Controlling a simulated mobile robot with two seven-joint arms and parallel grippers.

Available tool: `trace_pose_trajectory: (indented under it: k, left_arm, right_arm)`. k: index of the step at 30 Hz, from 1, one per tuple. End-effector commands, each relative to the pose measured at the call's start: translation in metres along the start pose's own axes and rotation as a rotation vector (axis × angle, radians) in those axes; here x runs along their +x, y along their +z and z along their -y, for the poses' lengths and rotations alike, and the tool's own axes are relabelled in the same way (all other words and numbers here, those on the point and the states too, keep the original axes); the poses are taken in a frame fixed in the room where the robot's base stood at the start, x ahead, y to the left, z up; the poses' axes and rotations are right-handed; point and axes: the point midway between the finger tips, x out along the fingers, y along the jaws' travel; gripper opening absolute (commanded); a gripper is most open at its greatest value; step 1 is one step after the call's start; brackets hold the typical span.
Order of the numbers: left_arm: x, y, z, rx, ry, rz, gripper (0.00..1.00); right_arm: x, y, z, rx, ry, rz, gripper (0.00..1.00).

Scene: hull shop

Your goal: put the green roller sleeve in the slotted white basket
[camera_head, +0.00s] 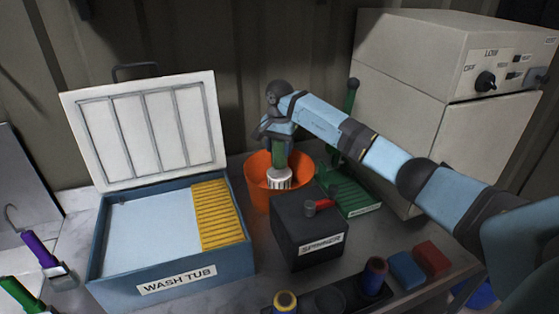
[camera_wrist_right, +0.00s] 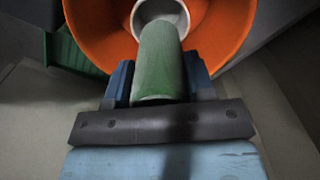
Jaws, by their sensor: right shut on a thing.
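The green roller sleeve (camera_head: 279,155) is upright in my right gripper (camera_head: 278,137), which is shut on its upper part. The sleeve's lower end is at the mouth of the slotted white basket (camera_head: 279,179), inside the orange bucket (camera_head: 254,184). In the right wrist view the sleeve (camera_wrist_right: 158,62) runs between the fingers toward the basket's round white rim (camera_wrist_right: 178,13). How deep the sleeve sits in the basket is hidden. My left gripper is not in view.
A black box labelled "SPINNER" (camera_head: 296,230) with a red handle stands just in front of the bucket. The open wash tub (camera_head: 120,267) is at left. A green rack (camera_head: 352,194) and a white cabinet (camera_head: 393,128) are at right.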

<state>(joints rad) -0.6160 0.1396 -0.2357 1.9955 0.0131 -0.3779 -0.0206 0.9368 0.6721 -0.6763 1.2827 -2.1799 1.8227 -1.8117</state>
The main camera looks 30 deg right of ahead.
Motion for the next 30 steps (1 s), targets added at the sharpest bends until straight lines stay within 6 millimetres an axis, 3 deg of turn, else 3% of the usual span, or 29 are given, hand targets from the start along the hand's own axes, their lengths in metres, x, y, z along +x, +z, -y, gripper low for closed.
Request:
trace_pose_trajectory:
  k: [7,15,30]
  left_arm:
    - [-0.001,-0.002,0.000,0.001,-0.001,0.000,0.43]
    - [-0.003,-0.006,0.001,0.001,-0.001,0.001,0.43]
    - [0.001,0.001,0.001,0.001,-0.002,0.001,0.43]
  right_arm:
    - [0.019,0.000,0.000,0.000,0.000,0.001,0.26]
    - [0.054,-0.001,0.000,0.000,-0.001,0.000,0.26]
    - [0.064,-0.001,0.000,0.000,-0.001,-0.001,0.26]
